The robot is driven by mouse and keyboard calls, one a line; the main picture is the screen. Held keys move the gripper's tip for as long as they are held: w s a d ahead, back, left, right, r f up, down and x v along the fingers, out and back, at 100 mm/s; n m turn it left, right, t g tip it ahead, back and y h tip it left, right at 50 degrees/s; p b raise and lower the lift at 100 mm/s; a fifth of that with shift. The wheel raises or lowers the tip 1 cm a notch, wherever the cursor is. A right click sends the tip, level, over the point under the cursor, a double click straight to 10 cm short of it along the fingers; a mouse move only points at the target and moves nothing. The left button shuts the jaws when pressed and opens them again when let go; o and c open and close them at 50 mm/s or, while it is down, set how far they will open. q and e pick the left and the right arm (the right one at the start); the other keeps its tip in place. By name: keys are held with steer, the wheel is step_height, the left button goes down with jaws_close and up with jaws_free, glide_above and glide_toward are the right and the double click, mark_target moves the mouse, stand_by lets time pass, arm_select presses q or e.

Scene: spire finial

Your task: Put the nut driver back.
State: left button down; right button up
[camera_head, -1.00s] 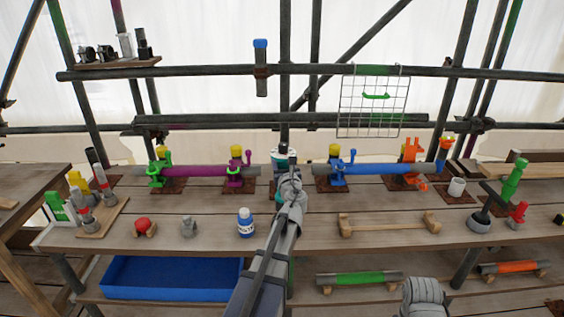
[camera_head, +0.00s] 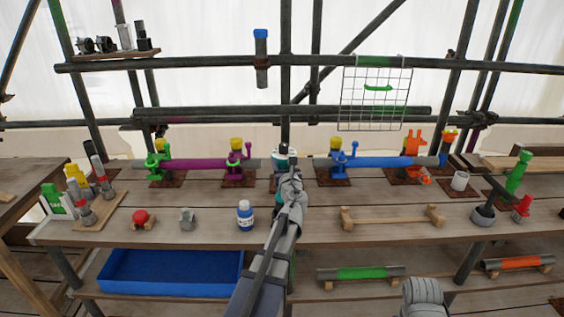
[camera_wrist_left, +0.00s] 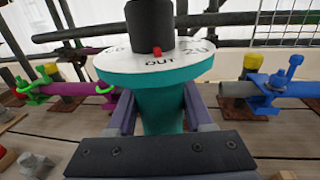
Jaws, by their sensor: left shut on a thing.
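My left gripper (camera_wrist_left: 160,115) is shut on a teal-bodied tool, which I take to be the nut driver (camera_wrist_left: 163,100). In the left wrist view it stands upright between the fingers, with a white dial marked "OUT" and "20", a red mark and a black cylinder above. In the head view its white and dark top (camera_head: 284,153) shows just beyond the gripper (camera_head: 289,172), over the back middle of the bench, between the purple and blue pipes. Its lower end is hidden by my gripper.
A purple pipe (camera_head: 195,164) and a blue pipe (camera_head: 385,162) lie in clamps either side. A wooden rack (camera_head: 392,217) is to the right. A wire grid (camera_head: 375,105) hangs behind. A blue tray (camera_head: 170,274) sits below.

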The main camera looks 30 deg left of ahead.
arm_select(q)
step_height(320, 180, down, 8)
steer(key=b, duration=0.7)
stand_by(0.3)
steer(key=shift+r, duration=0.1)
jaws_free()
stand_by(0.6)
steer(key=shift+f+b, duration=0.4)
steer(key=shift+b, duration=0.25)
steer(key=shift+f, duration=0.2)
steer(key=shift+s+d, duration=0.15)
steer(key=shift+s, duration=0.05)
steer(key=v, duration=0.8)
steer(key=shift+s+d, duration=0.25)
stand_by(0.5)
stand_by(0.7)
